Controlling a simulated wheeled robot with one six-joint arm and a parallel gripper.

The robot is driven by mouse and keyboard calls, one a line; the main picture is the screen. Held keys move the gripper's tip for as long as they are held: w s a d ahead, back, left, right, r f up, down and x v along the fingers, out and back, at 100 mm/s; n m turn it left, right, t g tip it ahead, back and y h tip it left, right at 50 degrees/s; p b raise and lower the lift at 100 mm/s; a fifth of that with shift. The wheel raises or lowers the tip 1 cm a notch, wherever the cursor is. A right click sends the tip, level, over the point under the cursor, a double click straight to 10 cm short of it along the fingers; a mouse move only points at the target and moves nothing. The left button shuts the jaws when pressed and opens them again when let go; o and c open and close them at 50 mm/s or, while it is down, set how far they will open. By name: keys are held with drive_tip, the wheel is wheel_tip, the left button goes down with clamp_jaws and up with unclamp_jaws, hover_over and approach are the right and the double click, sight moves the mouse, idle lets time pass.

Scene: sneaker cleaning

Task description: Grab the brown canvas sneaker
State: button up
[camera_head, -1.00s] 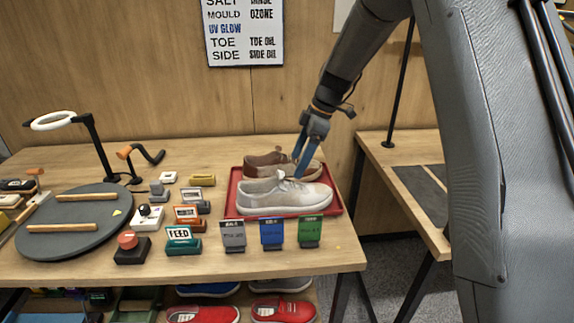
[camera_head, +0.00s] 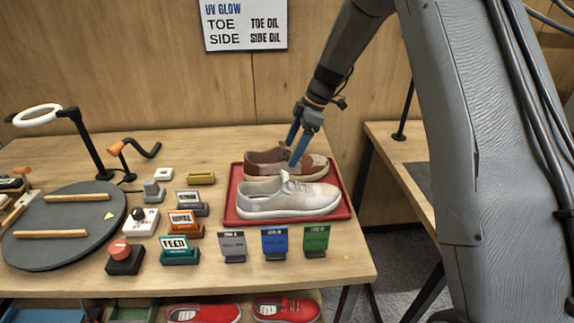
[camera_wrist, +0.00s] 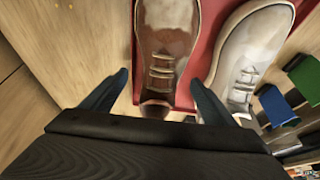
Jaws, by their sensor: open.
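The brown canvas sneaker (camera_head: 262,163) lies at the back of the red tray (camera_head: 232,207), with pale patches on its upper. A light grey-white sneaker (camera_head: 288,197) lies in front of it on the same tray. My gripper (camera_head: 296,150) is open above the brown sneaker, its blue fingers pointing down. In the wrist view the brown sneaker (camera_wrist: 166,45) extends away between my two fingers (camera_wrist: 160,90), its laces near their level. The white sneaker (camera_wrist: 243,55) is just to the right, close to the right finger. Whether the fingers touch either shoe cannot be told.
Green, blue and grey cards (camera_head: 274,242) stand in front of the tray. Labelled blocks (camera_head: 180,250) and a dark round turntable (camera_head: 65,225) are to the left. A ring lamp (camera_head: 37,115) stands at the back left. Bare table lies behind the tray.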

sight(289, 153)
drive_tip(key=shift+p+x, duration=0.8)
drive_tip(key=shift+x, duration=1.2)
drive_tip(key=shift+s+a, duration=0.1)
drive_tip(key=shift+s, duration=0.05)
drive_tip(key=shift+c, duration=0.3)
drive_tip(key=shift+r, duration=0.1)
drive_tip(key=c, duration=1.4)
drive_tip(key=shift+o, duration=0.2)
